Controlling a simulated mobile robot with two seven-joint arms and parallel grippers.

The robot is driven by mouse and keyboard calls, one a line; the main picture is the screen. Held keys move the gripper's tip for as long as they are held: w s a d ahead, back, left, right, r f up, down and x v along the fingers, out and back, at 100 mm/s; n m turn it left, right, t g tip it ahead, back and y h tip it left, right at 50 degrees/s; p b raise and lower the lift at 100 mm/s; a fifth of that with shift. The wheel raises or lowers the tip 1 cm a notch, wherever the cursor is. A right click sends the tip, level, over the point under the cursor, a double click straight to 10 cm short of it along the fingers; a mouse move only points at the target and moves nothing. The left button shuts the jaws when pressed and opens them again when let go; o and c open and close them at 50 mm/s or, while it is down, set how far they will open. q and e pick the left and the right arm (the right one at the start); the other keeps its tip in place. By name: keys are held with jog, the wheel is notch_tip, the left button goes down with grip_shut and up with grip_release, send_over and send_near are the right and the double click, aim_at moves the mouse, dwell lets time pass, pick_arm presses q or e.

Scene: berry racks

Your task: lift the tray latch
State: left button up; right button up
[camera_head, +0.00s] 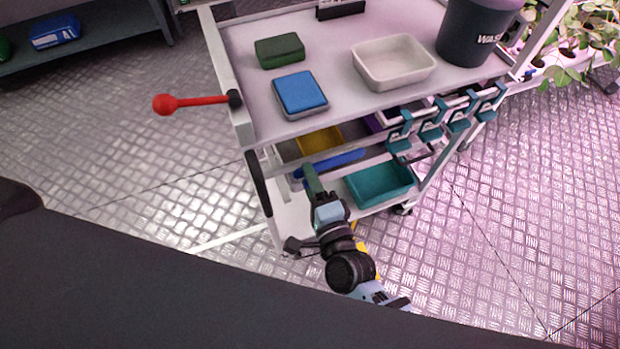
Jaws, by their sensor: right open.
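A red lever with a round knob (190,102) sticks out to the left from a dark pivot on the cart's left upright. It lies close to level. I cannot tell for sure whether this is the tray latch. My right gripper (311,178) is at the cart's near side, below the top shelf, next to a blue bar (338,163). It is open, and its fingertips are small and partly merged with the bar, so contact cannot be told. It is well to the right of and below the red lever. My left gripper is not in view.
The cart's top shelf (330,50) holds a green box (280,50), a blue box (299,92), a white tray (393,62) and a dark bin (474,30). Below are a yellow tray (320,140) and a teal tray (379,184). Teal hooks (430,120) line the right side. Floor left is clear.

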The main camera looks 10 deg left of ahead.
jog(key=v, duration=0.7)
jog(key=shift+s, duration=0.15)
jog(key=shift+d, duration=0.15)
